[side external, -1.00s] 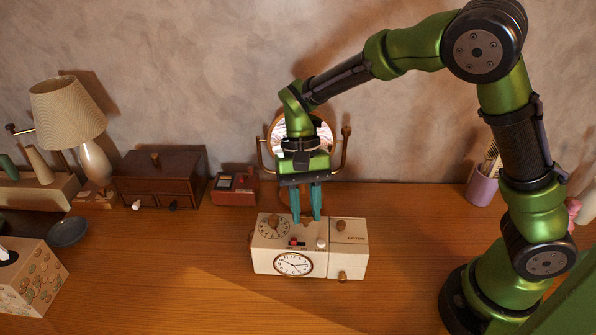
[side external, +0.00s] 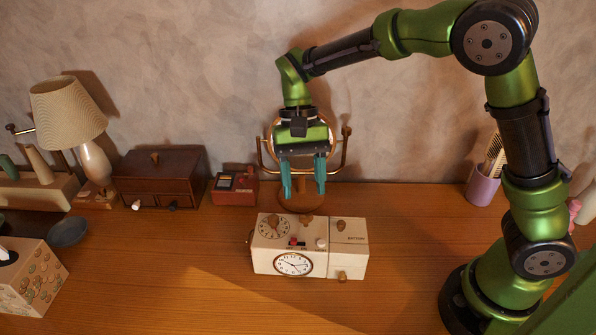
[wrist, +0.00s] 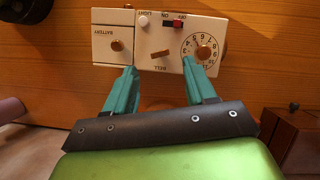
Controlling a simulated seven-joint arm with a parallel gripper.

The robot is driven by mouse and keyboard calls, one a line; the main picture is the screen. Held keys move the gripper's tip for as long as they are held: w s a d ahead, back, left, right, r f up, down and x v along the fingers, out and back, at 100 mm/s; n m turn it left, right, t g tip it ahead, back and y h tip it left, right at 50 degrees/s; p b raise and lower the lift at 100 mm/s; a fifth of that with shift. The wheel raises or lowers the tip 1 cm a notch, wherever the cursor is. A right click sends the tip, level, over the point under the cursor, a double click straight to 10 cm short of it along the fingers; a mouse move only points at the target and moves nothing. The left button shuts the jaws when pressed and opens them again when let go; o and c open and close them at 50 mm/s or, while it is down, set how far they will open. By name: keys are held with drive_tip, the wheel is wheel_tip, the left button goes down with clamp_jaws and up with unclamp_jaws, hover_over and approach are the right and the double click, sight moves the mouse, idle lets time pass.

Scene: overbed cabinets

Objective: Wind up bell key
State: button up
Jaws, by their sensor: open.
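A cream clock box (side external: 262,258) stands on the wooden desk with a round clock face on its front. The wooden bell key (wrist: 155,54) lies beside the BELL label on its top, and it also shows at the back edge of the top in the side view (side external: 306,217). My gripper (side external: 304,190) is open and empty, with its teal fingers above and behind the box, clear of the key. In the wrist view, my gripper (wrist: 160,66) has its fingers spread to either side of the key.
The box top also carries a numbered dial (wrist: 203,48), a red switch (wrist: 175,23), a white light button (wrist: 143,21) and a battery knob (wrist: 117,45). A round mirror (side external: 301,196) stands close behind. A small red box (side external: 234,190) is left of it. Desk in front is clear.

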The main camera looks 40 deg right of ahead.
drive_tip(key=v, duration=1.1)
drive_tip(key=shift+w+r, duration=0.15)
drive_tip(key=shift+r, duration=0.15)
drive_tip(key=shift+d, duration=0.1)
drive_tip(key=s+d+n+t, duration=0.1)
drive_tip(key=s+d+t, duration=0.2)
drive_tip(key=s+t, duration=0.2)
drive_tip(key=s+d+f+n+t, duration=0.1)
drive_tip(key=s+d+t, duration=0.2)
drive_tip(key=s, duration=0.8)
drive_tip(key=t, duration=0.2)
drive_tip(key=shift+d+f+t, duration=0.25)
drive_tip(key=shift+d+t, duration=0.15)
drive_tip(key=shift+s, duration=0.15)
